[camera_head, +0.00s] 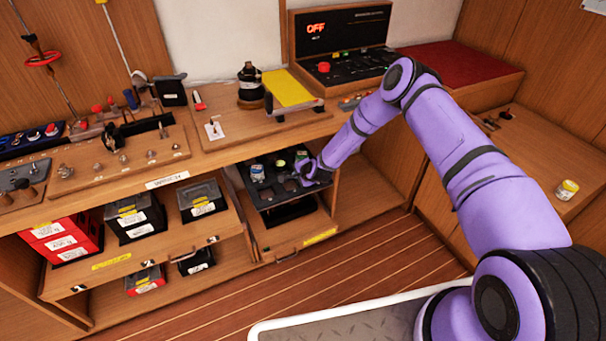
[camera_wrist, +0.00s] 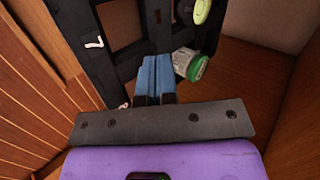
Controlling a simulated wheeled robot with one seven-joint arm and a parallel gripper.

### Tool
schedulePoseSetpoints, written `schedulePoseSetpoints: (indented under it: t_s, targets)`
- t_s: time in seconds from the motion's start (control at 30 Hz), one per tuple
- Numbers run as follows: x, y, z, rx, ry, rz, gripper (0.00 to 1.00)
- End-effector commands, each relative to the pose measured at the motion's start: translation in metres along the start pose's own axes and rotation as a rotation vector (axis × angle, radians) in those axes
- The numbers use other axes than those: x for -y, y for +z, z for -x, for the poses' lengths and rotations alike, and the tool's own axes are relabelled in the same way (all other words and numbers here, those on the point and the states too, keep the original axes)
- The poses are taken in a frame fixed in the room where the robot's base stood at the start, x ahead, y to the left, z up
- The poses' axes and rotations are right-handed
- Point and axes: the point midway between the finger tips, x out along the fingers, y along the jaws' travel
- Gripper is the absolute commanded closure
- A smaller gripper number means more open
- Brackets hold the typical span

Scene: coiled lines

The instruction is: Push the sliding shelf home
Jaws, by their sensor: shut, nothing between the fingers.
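A black sliding shelf (camera_head: 292,194) juts out of the middle bay below the counter. Small jars and round things sit on it. My gripper (camera_head: 312,176) is at its right part, shut and empty; from the head view I cannot tell whether it touches the shelf. In the wrist view my blue fingertips (camera_wrist: 157,62) are together over a black slotted frame (camera_wrist: 120,62), which seems to be this shelf. A pale jar with a green lid (camera_wrist: 190,66) is close to the right of the fingers.
A wooden shelf (camera_head: 150,249) with labelled boxes sticks out at left. A wooden drawer front (camera_head: 300,245) with a handle lies below the black shelf. The counter (camera_head: 240,130) above carries tools and a yellow-topped stand. The bay right of the black shelf looks empty.

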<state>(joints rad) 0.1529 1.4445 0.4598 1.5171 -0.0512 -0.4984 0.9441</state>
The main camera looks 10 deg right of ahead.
Motion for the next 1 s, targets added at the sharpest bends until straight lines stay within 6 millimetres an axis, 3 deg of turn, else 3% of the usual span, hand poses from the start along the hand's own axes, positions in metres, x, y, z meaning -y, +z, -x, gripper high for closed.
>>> schedulePoseSetpoints:
  t_s: [0.2, 0.43, 0.57, 0.8, 1.0]
  targets:
    - [0.001, -0.001, 0.031, -0.001, -0.001, 0.0, 1.0]
    - [-0.007, -0.008, 0.047, -0.007, 0.003, -0.006, 1.0]
    - [-0.033, -0.032, 0.063, -0.028, 0.01, -0.026, 1.0]
    - [-0.092, -0.081, 0.113, -0.079, 0.012, -0.075, 1.0]
    - [-0.119, -0.099, 0.143, -0.107, 0.004, -0.101, 1.0]
